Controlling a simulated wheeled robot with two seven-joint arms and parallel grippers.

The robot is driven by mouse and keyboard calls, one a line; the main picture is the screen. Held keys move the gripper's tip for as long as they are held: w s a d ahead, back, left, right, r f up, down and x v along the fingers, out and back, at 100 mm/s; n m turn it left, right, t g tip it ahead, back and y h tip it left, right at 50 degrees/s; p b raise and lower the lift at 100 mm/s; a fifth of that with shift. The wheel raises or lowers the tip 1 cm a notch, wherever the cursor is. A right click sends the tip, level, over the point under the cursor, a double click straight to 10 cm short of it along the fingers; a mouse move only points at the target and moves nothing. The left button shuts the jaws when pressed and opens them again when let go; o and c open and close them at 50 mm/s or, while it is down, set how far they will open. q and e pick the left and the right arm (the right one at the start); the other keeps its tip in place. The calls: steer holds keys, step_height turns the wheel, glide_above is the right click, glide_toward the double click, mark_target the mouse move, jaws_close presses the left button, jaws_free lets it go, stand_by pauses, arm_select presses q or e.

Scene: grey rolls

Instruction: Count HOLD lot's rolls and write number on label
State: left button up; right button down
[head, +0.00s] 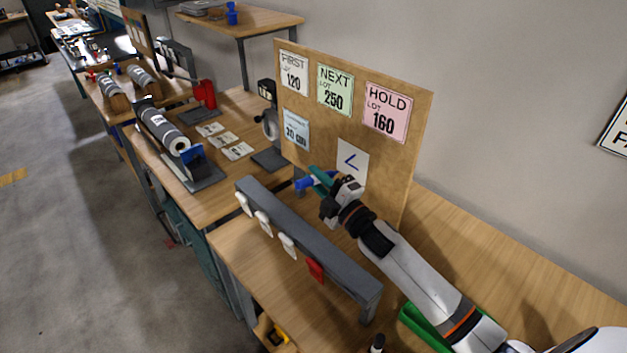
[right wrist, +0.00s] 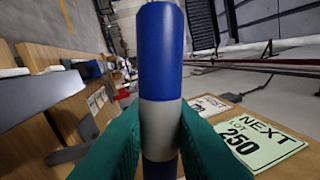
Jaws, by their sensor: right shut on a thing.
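A brown board (head: 325,125) stands on the bench with cards reading FIRST 120, NEXT LOT 250 and a pink HOLD LOT 160 card (head: 386,112). Below them a white label (head: 360,172) carries a blue angled stroke. My right gripper (head: 317,181) is in front of the board, just left of the label, its teal fingers shut on a blue marker (head: 303,185). In the right wrist view the blue-and-grey marker (right wrist: 161,60) stands between the fingers. A grey roll (head: 160,128) lies on a stand on the left bench; further grey rolls (head: 140,76) lie behind. My left gripper is out of view.
A grey rail (head: 300,235) with white tags and a red tag (head: 315,270) stands in front of my right arm. A green tray (head: 420,323) sits under the arm. Paper cards (head: 237,151) and a tape-like device (head: 270,125) are on the left bench. The bench right of the board is clear.

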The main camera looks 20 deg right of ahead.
mark_target(333, 171)
steer(key=d, duration=0.1)
steer(key=w+d+f+b, duration=0.1)
steer(key=d, duration=0.3)
steer(key=shift+w+f, duration=0.2)
steer(key=shift+w, duration=0.15)
step_height(333, 171, up, 2)
steer(key=shift+r+p, duration=0.25)
steer(key=shift+p, duration=0.55)
steer(key=shift+s+a+f, duration=0.1)
steer(key=shift+a, duration=0.15)
steer(key=shift+d, duration=0.55)
stand_by(1.4)
steer(key=shift+f, duration=0.1)
steer(key=shift+f+b, duration=0.25)
steer(key=shift+b, duration=0.15)
steer(key=shift+f+b, duration=1.45)
steer(key=shift+f, duration=0.4)
stand_by(0.4)
